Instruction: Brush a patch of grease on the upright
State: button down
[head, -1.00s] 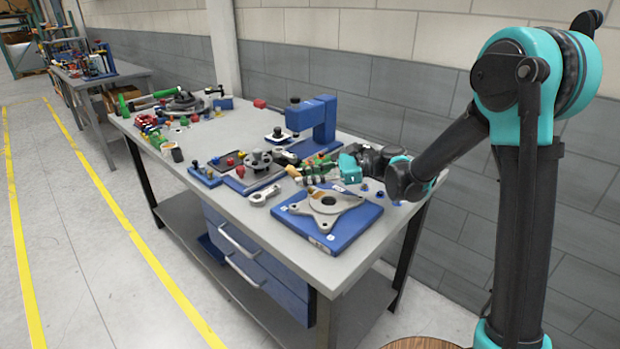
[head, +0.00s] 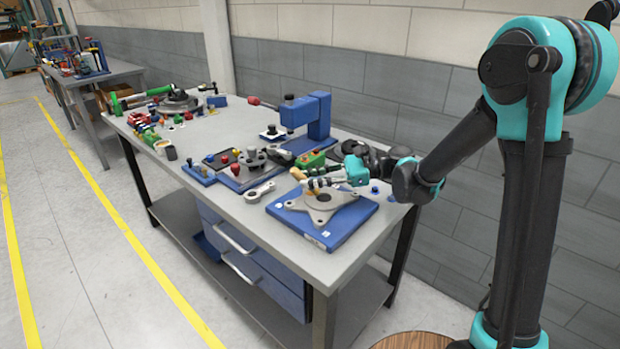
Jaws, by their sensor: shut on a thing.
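The upright, a grey metal casting with a round hub and several lugs (head: 325,215), lies flat on a blue fixture plate (head: 352,222) at the front right of the bench. My gripper (head: 314,183) is over the back left of the casting, shut on a small brush (head: 297,174) with a tan handle. The handle leans up to the left. The brush's lower end is too small to tell whether it touches the casting. No grease patch can be made out.
A green box with buttons (head: 311,159) stands close behind my gripper. A blue press (head: 318,112) stands further back. A grey ring-ended rod (head: 260,192) and a blue tray with knobs (head: 240,172) lie to the left. The bench's front edge is near the plate.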

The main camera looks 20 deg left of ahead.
jog(key=shift+r, duration=3)
jog(key=shift+r, duration=0.15)
notch_tip(320, 180, up, 3)
jog(key=shift+f, duration=0.15)
